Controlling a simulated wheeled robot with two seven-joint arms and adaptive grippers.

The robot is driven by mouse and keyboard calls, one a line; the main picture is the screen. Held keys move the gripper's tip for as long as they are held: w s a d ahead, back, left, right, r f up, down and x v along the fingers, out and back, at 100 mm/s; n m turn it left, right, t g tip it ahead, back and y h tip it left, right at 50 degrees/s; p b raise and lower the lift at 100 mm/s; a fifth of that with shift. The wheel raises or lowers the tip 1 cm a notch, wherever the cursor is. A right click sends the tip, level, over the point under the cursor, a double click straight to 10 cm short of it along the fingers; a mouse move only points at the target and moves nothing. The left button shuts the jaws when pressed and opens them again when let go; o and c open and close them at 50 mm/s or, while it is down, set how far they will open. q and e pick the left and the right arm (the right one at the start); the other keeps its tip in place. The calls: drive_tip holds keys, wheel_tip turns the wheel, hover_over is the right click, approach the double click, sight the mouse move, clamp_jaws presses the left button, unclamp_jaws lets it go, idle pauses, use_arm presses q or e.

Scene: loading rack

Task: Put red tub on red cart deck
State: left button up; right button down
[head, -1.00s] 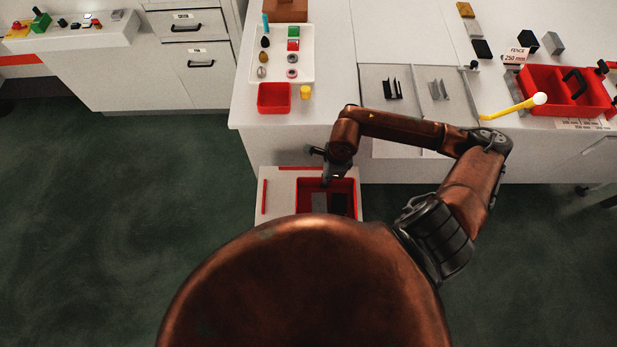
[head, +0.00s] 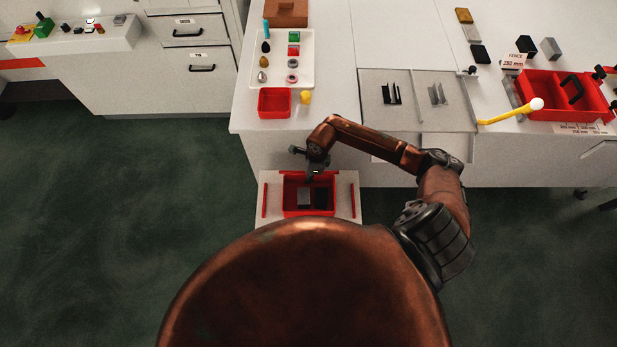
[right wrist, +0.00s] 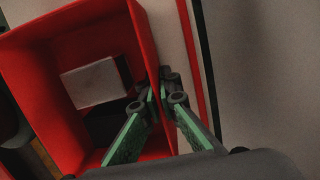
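The red tub (head: 288,199) is at the cart deck, between its side strips. It looks level, and I cannot tell whether its bottom touches the deck. A grey block and a dark block lie inside it. The red cart deck (head: 343,206) is a pale top with red strips. My right gripper (head: 314,175) is at the tub's far wall. In the right wrist view, the tub (right wrist: 50,110) fills the left side, and my right gripper's green-sided fingers (right wrist: 163,90) close on its wall, one on each side. My left gripper is not in view.
The white counter (head: 245,112) stands just beyond the cart. It holds another small red tub (head: 274,103), a white tray (head: 304,78) of small items, and a red divided box (head: 540,88) at right. Open green floor (head: 130,220) lies left of the cart.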

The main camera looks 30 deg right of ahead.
drive_tip(key=shift+f, duration=0.15)
drive_tip(key=c, duration=2.2)
unclamp_jaws()
drive_tip(key=shift+o, duration=0.2)
drive_tip(key=shift+r, duration=0.2)
drive_tip(key=r, duration=0.4)
drive_tip(key=d+r, duration=0.1)
drive_tip(key=r, duration=0.6)
drive_tip(key=shift+s+d+r, duration=0.3)
drive_tip(key=shift+s+r, duration=0.1)
